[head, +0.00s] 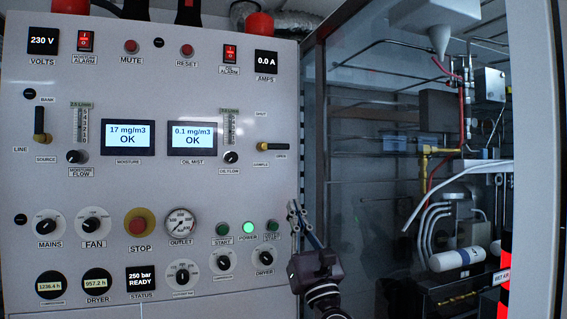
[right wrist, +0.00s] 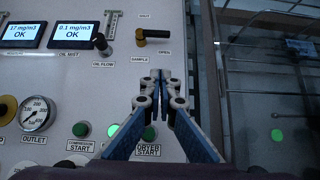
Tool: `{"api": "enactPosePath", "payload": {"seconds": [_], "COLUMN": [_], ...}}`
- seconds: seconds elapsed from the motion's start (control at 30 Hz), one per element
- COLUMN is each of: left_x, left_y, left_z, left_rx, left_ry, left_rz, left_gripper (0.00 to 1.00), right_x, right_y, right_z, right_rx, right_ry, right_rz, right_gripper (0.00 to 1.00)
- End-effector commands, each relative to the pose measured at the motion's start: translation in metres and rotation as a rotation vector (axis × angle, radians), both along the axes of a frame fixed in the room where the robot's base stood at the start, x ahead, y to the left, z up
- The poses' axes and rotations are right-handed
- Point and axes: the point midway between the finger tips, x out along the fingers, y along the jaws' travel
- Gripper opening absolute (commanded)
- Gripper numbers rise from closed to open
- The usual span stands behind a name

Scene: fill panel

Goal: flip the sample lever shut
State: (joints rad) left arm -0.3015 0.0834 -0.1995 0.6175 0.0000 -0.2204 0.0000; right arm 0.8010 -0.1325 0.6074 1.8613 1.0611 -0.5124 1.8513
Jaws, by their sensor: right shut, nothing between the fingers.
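The sample lever (head: 273,146) is on the right side of the panel, with a yellow hub and a black handle. Its handle lies level, pointing right to the OPEN label, with the SHUT label above it. It also shows at the top of the right wrist view (right wrist: 153,35). My right gripper (head: 294,207) is shut and empty, below and to the right of the lever in the head view. In the right wrist view its fingertips (right wrist: 160,76) show just below the lever, apart from it. My left gripper is out of view.
The bank lever (head: 39,125) is at the panel's far left, its handle upright. The oil flow knob (head: 230,157) is left of the sample lever. Start buttons (head: 272,226) and dials sit lower down. Glass-fronted piping (head: 440,150) fills the right.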

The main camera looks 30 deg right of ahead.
Motion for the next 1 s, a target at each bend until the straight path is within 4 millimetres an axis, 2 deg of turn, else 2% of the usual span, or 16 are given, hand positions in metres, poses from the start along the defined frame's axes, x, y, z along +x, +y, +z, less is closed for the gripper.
{"api": "enactPosePath", "payload": {"seconds": [0.13,0.27,0.7,0.8,1.0], "left_x": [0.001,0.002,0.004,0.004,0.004], "left_y": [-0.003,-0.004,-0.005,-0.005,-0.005], "left_z": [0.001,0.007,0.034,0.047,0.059], "left_rx": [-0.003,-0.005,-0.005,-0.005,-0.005], "left_ry": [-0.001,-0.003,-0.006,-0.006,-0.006], "left_rz": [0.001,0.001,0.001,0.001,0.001], "left_gripper": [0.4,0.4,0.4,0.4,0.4], "right_x": [0.001,0.01,0.069,0.069,0.069], "right_y": [0.0,-0.002,-0.017,-0.016,-0.016], "right_z": [0.002,0.014,0.075,0.091,0.108], "right_rx": [-0.001,-0.001,0.0,0.0,0.001], "right_ry": [0.0,-0.001,-0.001,-0.001,0.0], "right_rz": [0.001,0.001,0.0,0.0,0.001], "right_gripper": [0.0,0.0,0.0,0.0,0.0]}}
